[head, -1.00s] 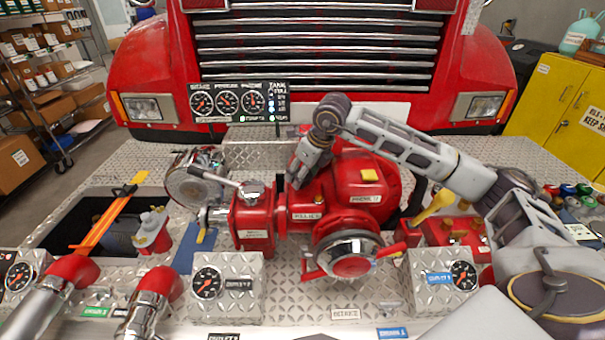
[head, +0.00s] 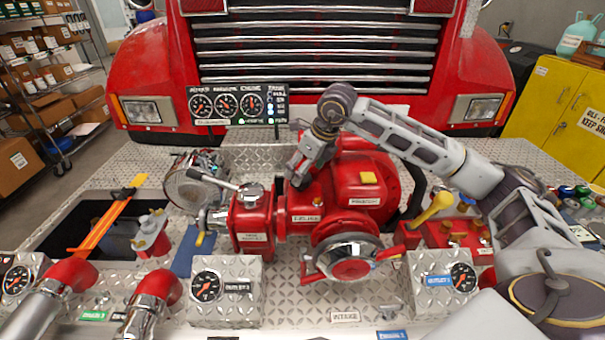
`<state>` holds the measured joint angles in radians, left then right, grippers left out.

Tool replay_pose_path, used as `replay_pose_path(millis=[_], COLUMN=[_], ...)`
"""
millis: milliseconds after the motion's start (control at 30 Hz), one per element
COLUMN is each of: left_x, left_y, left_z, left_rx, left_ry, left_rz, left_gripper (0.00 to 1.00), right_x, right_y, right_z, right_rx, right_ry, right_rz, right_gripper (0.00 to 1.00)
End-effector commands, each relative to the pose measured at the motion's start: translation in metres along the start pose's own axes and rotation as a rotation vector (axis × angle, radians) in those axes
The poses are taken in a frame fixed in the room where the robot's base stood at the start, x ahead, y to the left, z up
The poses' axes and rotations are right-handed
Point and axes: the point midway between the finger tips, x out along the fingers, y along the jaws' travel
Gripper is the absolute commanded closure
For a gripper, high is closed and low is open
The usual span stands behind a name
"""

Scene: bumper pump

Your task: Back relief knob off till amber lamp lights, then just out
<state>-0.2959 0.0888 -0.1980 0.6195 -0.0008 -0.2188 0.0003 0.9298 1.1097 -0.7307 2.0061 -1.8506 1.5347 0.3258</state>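The red pump (head: 335,195) stands on the diamond-plate deck with a white relief label (head: 306,218) on its body. My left gripper is out of view.
A chrome lever (head: 215,179) lies left of the gripper. A yellow-handled lever (head: 432,208) stands right of the pump. An open dark bay (head: 75,222) is at the left.

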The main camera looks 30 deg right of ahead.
Motion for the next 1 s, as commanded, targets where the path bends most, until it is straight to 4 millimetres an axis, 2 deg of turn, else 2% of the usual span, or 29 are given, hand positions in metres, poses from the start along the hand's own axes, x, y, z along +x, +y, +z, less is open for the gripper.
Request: replay_pose_path(millis=[300,500,700,1000], left_x=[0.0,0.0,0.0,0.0], left_y=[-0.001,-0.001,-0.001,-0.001], left_z=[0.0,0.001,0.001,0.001], left_rx=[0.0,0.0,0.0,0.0], left_ry=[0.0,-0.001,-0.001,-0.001], left_rz=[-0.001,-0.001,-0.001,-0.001], left_gripper=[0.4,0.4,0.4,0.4], right_x=[-0.049,-0.073,-0.085,-0.087], right_y=[0.0,0.0,0.0,0.0], right_z=[0.001,0.001,0.0,0.0], right_rx=[0.0,0.001,0.001,0.001], right_ry=[-0.002,-0.001,0.0,0.001], right_rz=[-0.001,0.0,0.0,0.0], right_gripper=[0.2,0.2,0.2,0.2])
